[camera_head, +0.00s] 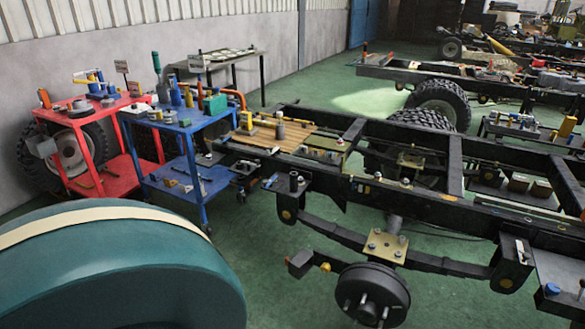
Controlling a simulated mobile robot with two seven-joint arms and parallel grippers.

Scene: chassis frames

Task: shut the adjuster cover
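I cannot make out the adjuster cover for certain in the head view. A dark round hub or drum (372,288) with protruding studs sits at the bottom, right of centre. Above it is a tan plate (386,246) with bolts, on the leaf spring (335,233) of a black chassis frame (440,205). Any small cover on the drum is too small to tell or faces away. Neither of my grippers shows in this view.
A large teal rounded thing with a cream band (110,235) fills the lower left. A blue cart (182,135) and a red cart (85,125) stand behind it with tools. A wooden board (265,137) lies across the frame. Green floor (270,265) is open left of the drum.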

